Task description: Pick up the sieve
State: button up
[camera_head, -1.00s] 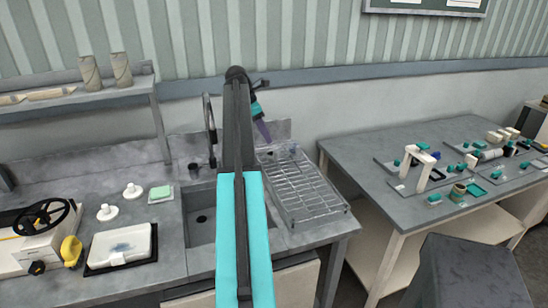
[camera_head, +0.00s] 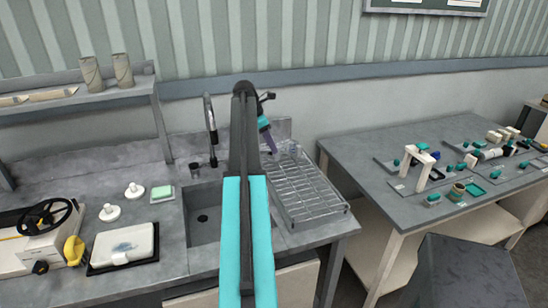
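My gripper (camera_head: 270,145) shows as a small purple tip at the end of my arm, pointing down over the back left part of the wire drying rack (camera_head: 318,212). Its fingers are too small to tell open from shut. A small, pale, greyish-blue thing (camera_head: 290,149) sits at the rack's back end, just right of my gripper. It may be the sieve, but it is too small to be sure. I cannot tell whether my gripper touches it. My own arm hides part of the sink and the rack's left edge.
The sink (camera_head: 204,216) with a dark tap (camera_head: 210,130) lies left of my arm. A green sponge (camera_head: 161,192), white knobs and a white tray (camera_head: 122,246) are on the left counter. A grey table (camera_head: 400,150) with small parts stands at right.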

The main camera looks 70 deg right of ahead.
jog(key=shift+p+x, duration=0.6)
jog(key=shift+x, duration=1.3)
jog(key=shift+c, duration=0.3)
jog(key=shift+s, duration=0.1)
grip_shut()
